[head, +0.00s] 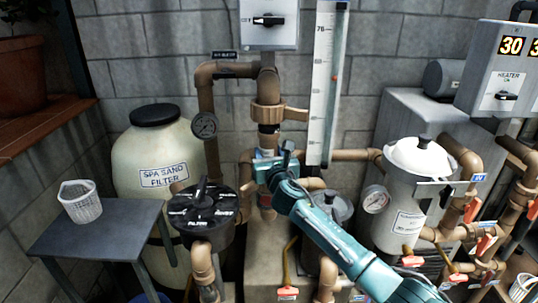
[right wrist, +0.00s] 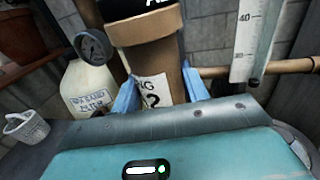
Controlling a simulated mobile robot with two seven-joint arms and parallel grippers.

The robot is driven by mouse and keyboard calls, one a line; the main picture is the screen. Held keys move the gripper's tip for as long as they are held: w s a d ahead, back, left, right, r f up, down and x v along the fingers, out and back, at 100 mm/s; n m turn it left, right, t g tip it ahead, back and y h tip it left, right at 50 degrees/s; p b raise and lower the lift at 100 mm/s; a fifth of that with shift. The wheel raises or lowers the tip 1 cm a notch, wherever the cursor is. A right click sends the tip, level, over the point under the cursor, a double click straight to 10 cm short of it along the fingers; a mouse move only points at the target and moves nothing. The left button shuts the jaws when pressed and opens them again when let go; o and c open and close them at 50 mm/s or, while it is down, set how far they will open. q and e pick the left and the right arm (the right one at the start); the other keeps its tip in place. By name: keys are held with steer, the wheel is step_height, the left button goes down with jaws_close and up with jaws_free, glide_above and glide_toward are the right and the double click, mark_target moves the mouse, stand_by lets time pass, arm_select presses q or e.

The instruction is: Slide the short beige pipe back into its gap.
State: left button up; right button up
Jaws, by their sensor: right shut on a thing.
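The short beige pipe (right wrist: 172,62) stands roughly upright between the two blue fingers of my right gripper (right wrist: 160,92) in the right wrist view. It carries a white label with a "2", and a wider beige collar and a black band show above it. In the head view my right gripper (head: 272,165) is shut on it in the vertical pipe line, below the brown union fitting (head: 266,113) and its black band. The gripper hides most of the short pipe and the lower joint there, so I cannot tell how it sits in its gap. My left gripper is out of view.
A black multiport valve (head: 203,206) and the cream sand filter (head: 146,165) stand left. A white filter canister (head: 407,200) stands right. A clear-fronted scale (head: 325,85) hangs close behind my gripper. A grey table (head: 100,235) holds a white basket (head: 80,203).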

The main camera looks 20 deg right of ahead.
steer(key=shift+w+d+b, duration=0.25)
steer(key=shift+w+b, duration=0.1)
steer(key=shift+w, duration=0.5)
steer(key=shift+o, duration=0.2)
steer(key=shift+w+r, duration=0.1)
steer(key=shift+r, duration=0.1)
steer(key=shift+d, duration=0.1)
steer(key=shift+c, duration=0.9)
steer(key=shift+w+d+r, duration=0.1)
steer(key=shift+w, duration=0.1)
steer(key=shift+c, duration=1)
steer(key=shift+w+d, duration=0.1)
steer(key=shift+w, duration=0.1)
steer(key=shift+c, duration=0.6)
steer(key=shift+o, duration=0.3)
steer(key=shift+w+d+b, duration=0.1)
steer(key=shift+b, duration=0.25)
